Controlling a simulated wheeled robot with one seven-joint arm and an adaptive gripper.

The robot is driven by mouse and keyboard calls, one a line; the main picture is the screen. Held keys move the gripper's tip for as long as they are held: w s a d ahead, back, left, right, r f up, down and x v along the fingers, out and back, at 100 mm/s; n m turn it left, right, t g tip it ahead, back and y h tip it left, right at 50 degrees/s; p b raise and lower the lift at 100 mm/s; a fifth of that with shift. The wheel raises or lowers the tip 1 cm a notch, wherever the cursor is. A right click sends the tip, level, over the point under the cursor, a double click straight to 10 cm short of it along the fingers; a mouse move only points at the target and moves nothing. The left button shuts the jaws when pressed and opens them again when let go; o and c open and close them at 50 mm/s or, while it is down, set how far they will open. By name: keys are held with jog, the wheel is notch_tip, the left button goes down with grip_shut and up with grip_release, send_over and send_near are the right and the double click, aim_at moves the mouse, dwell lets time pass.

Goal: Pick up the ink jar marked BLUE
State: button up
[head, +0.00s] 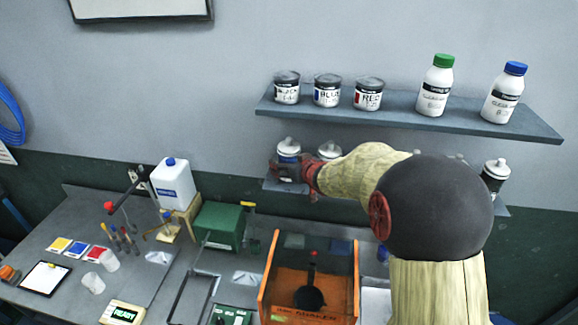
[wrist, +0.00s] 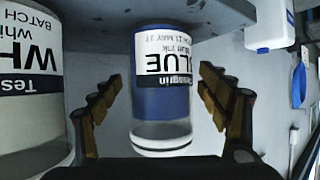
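The ink jar marked BLUE (wrist: 163,100) has blue contents and a white label, shown upside down in the wrist view. In the head view its top (head: 288,149) shows above the lower shelf (head: 272,187), with its lower part partly hidden by my gripper (head: 290,169). In the wrist view my gripper (wrist: 163,105) is open, with one finger on each side of the jar. Gaps show between the jar and both fingers. The jar stands upright on the shelf.
A white ink jar (wrist: 30,105) stands close beside one finger; its lid (head: 329,149) shows in the head view. The upper shelf (head: 400,106) holds tins, including a BLUE tin (head: 327,91), and two bottles. A dark jar (head: 495,176) stands at the lower right.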

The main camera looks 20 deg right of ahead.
jog(key=shift+c, duration=1.3)
jog(key=c, duration=1.2)
jog(key=shift+r, duration=0.1)
jog(key=shift+c, duration=0.8)
